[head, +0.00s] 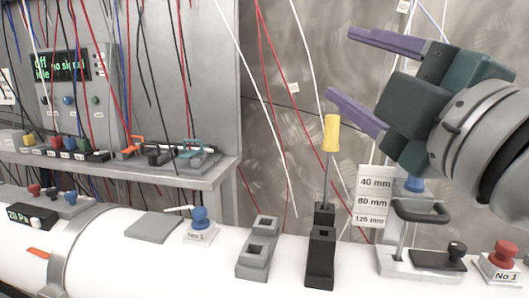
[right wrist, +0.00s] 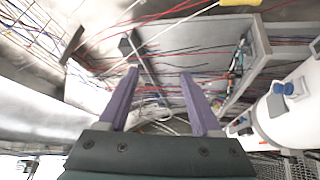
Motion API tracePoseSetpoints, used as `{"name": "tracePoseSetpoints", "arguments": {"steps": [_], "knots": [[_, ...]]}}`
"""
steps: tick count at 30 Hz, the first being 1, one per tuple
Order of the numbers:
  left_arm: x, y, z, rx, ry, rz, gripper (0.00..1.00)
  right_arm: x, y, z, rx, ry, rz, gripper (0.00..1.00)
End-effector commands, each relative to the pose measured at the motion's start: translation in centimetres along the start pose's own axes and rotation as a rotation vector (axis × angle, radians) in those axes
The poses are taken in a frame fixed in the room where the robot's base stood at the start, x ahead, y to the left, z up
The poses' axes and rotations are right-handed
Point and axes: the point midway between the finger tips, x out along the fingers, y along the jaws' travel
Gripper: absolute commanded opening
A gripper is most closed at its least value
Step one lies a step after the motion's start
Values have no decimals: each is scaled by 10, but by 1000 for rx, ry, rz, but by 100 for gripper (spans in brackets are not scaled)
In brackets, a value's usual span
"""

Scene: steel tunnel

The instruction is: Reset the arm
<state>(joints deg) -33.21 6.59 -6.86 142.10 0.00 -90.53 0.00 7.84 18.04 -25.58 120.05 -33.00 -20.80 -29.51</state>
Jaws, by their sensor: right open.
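My right gripper (head: 341,62) is raised at the upper right of the head view. Its two purple fingers point left and stand well apart, with nothing between them. In the right wrist view the same gripper (right wrist: 159,74) shows both fingers spread and an empty gap. A tool with a yellow handle (head: 331,133) stands upright in a black holder (head: 320,262), below and left of the gripper. The lower finger looks close to the handle in the picture; I cannot tell the depth between them. My left gripper is in neither view.
A grey socket block (head: 253,263) stands left of the holder. A blue button (head: 200,218), a red button (head: 502,256) and a dark handle (head: 422,212) sit along the white pipe (head: 120,255). Wires hang before a grey shelf (head: 215,172) and a display panel (head: 62,66).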

Motion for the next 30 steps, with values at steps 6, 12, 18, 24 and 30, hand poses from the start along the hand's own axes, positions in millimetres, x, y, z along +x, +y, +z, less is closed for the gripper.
{"name": "tracePoseSetpoints", "arguments": {"steps": [6,12,18,24,30], "knots": [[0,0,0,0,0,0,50,-116,-118,79,627,-608,-422,66],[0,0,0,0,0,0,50,-248,-180,76,973,-1077,-721,66],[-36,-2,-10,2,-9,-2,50,-323,-155,44,1127,-1374,-900,66],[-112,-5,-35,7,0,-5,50,-302,-82,29,1120,-1369,-900,66],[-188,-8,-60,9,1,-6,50,-281,-6,14,1118,-1368,-900,66]]}}
